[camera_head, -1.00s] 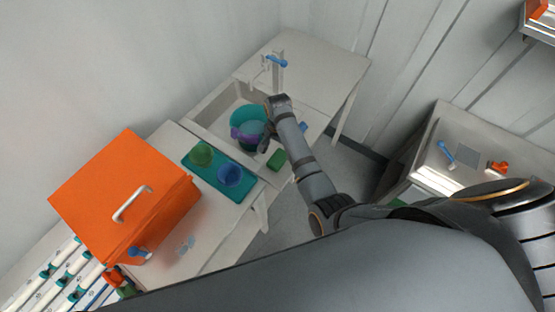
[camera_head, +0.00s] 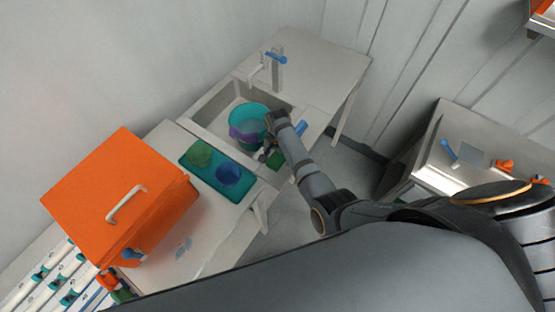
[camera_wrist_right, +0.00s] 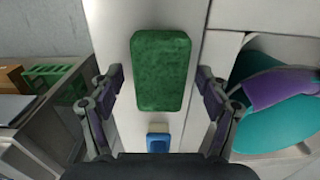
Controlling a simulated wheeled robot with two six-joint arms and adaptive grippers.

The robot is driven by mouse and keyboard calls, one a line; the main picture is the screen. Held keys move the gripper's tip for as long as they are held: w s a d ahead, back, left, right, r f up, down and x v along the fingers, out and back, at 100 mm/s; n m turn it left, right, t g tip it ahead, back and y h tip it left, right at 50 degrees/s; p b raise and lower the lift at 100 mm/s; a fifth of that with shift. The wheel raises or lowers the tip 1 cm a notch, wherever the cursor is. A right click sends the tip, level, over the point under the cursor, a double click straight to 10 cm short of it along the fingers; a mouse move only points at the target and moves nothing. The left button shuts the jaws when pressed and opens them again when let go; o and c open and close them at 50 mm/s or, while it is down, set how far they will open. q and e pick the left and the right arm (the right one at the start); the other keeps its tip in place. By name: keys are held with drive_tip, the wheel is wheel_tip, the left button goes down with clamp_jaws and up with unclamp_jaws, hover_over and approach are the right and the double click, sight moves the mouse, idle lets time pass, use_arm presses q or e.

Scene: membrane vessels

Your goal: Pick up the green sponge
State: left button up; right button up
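The green sponge (camera_wrist_right: 162,70) lies on the pale strip of counter beside the sink, and in the right wrist view it sits between the two spread fingers. In the head view the sponge (camera_head: 275,159) shows as a small green patch, partly hidden by my gripper. My right gripper (camera_wrist_right: 160,82) is open, with a finger on either side of the sponge and a gap on both sides. In the head view my right gripper (camera_head: 264,154) is over the front edge of the sink. My left gripper is not in view.
A teal bucket (camera_head: 251,114) with a purple cloth stands in the sink (camera_head: 211,121), close to my right gripper. A blue object (camera_wrist_right: 158,143) lies near the sponge. A teal tray (camera_head: 212,179) holds a green bowl and a blue cup. An orange box (camera_head: 90,200) stands left.

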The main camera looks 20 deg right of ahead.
drive_tip(key=c, duration=0.9)
drive_tip(key=shift+o, duration=0.2)
